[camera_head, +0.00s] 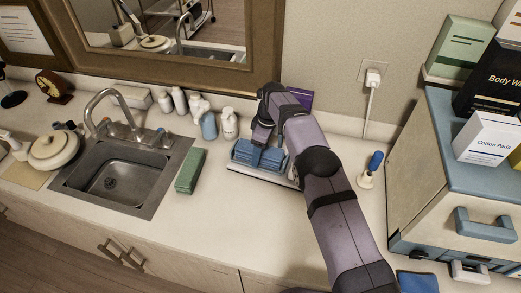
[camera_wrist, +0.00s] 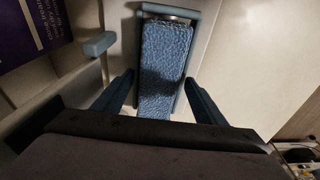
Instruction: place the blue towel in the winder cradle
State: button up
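The blue towel (camera_wrist: 165,52) is a long, textured strip in the wrist view, lying in a pale frame with blue-grey edges, the winder cradle (camera_wrist: 187,14). In the head view the blue towel (camera_head: 262,155) sits on the light cradle base (camera_head: 262,179) near the back wall. My gripper (camera_wrist: 160,80) is open, one blue finger on each side of the towel, with gaps visible between. In the head view my gripper (camera_head: 262,136) is just above and behind the towel; its fingertips are hard to make out.
A green block (camera_head: 190,170) lies left of the cradle, beside the sink (camera_head: 125,175). Bottles (camera_head: 229,123) stand along the wall. A blue-handled tool (camera_head: 371,168) stands right of my arm, before the blue-topped cabinet (camera_head: 455,150). The counter front is clear. A purple box (camera_wrist: 30,30) is near.

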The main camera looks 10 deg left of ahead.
aim_at(266, 151)
notch_tip(266, 151, up, 12)
jog(key=d+b, duration=0.1)
jog(key=shift+d, duration=0.4)
dwell(0.3)
jog(key=shift+r+b, duration=0.1)
jog(key=shift+b, duration=0.2)
jog(key=s+d+r+m+h, duration=0.1)
jog(key=s+d+m, duration=0.35)
jog(key=d, duration=0.55)
jog(key=s+d+r+m, duration=0.1)
jog(key=s+d+m, duration=0.35)
jog(key=d, duration=0.45)
jog(key=s+d+f+m, duration=0.3)
jog(key=s+d+m, duration=0.1)
jog(key=s, duration=0.7)
jog(key=s+d+f+m, duration=0.3)
jog(key=s+d, duration=0.4)
jog(key=s, duration=0.4)
jog(key=shift+f+m+h, duration=0.4)
